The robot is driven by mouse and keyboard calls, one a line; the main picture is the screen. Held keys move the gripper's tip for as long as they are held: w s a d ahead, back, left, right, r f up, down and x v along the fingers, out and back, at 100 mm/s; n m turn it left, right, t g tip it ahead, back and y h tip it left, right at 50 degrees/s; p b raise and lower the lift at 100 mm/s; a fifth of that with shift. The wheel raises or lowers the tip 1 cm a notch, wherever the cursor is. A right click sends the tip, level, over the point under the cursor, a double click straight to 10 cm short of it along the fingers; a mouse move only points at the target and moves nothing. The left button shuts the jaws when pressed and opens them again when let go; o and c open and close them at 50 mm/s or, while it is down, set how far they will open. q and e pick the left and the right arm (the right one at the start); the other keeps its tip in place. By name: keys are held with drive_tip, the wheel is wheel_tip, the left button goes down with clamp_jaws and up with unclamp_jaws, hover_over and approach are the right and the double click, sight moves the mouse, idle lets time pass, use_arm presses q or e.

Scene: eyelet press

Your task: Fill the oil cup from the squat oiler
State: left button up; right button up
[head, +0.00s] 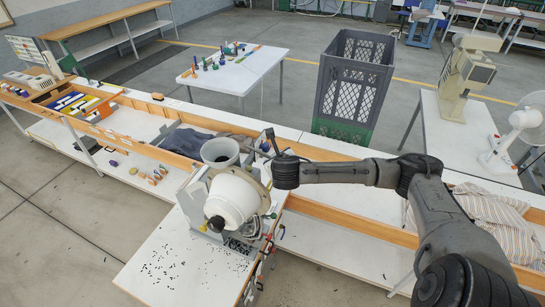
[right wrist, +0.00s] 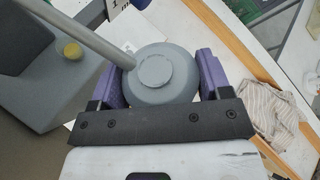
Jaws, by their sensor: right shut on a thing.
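The squat oiler (right wrist: 167,76) is a grey, round, low can with a raised disc on top. In the right wrist view it sits between the two purple fingers of my right gripper (right wrist: 163,74), which is shut on it. Its long grey spout (right wrist: 85,30) runs to the upper left, past a grey body with a yellow round cap (right wrist: 72,50). I cannot tell whether that cap belongs to the oil cup. In the head view my right arm reaches in from the right to the eyelet press (head: 232,200); the oiler is not clear there. My left gripper is not in view.
The press stands on a white table (head: 185,260) strewn with small dark bits. A long bench with wooden rails (head: 330,155) runs behind it. A grey crate (head: 353,85) stands beyond, and striped cloth (head: 495,215) lies at right. The floor at left is clear.

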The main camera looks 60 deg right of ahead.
drive_tip(key=shift+s+d+r+n+g+h, duration=0.1)
drive_tip(key=shift+s+d+n+g+h, duration=0.1)
drive_tip(key=shift+s+n+g+h, duration=0.25)
drive_tip(key=shift+w+a+r+n+g, duration=0.1)
drive_tip(key=shift+w+r+n+g, duration=0.15)
drive_tip(key=shift+n+g, duration=0.4)
drive_tip(key=shift+s+r+n+g+h, duration=0.1)
drive_tip(key=shift+r+n+g+h, duration=0.2)
drive_tip(key=shift+n+g, duration=0.3)
drive_tip(key=shift+r+n+g+h, duration=0.15)
drive_tip(key=shift+n+g+h, duration=0.2)
drive_tip(key=shift+g, duration=0.35)
idle(2.8)
